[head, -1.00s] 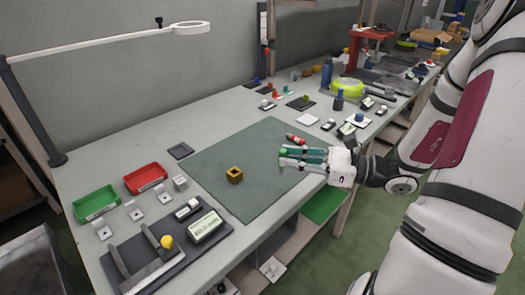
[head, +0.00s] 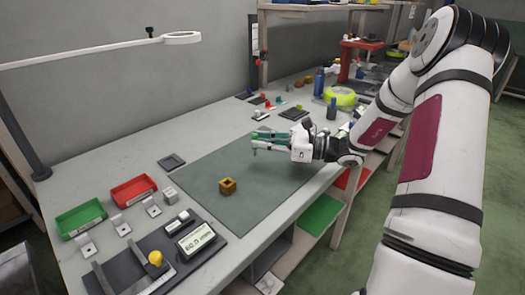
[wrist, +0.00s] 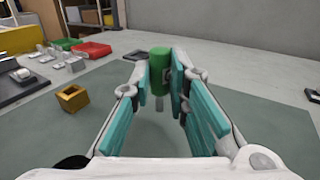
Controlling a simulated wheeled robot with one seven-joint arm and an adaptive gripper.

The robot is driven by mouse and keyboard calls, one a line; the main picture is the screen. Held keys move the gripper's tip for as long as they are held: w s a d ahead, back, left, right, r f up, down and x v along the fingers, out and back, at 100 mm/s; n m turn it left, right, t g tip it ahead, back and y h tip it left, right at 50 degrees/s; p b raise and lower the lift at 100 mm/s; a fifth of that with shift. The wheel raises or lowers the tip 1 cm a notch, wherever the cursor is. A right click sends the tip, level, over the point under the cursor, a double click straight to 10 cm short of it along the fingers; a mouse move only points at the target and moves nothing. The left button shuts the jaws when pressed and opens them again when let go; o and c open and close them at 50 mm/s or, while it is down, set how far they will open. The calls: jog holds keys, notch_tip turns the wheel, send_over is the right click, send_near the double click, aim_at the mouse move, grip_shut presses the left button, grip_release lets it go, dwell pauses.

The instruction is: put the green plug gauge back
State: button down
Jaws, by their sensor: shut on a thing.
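My gripper (head: 256,141) is shut on the green plug gauge, above the back part of the green-grey mat (head: 235,165). In the wrist view the green plug gauge (wrist: 159,64) stands upright between the teal fingertips, with a thin grey pin below its green body. A brass block with a square opening on top (head: 228,186) sits on the mat, apart from my gripper; it also shows at the left of the wrist view (wrist: 72,98). Small coloured pieces stand on pads behind my gripper, including a dark pad (head: 294,114); which is the gauge's place I cannot tell.
A red tray (head: 133,191) and a green tray (head: 81,218) lie at the left, with small grey blocks before them. A dark board with a display (head: 196,240) is at the front left. A lamp arm (head: 90,53) hangs above.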

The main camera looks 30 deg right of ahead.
jog(key=shift+f, duration=1.25)
jog(key=shift+f, duration=0.1)
jog(key=c, duration=1.5)
grip_release()
jog(key=shift+c, duration=0.2)
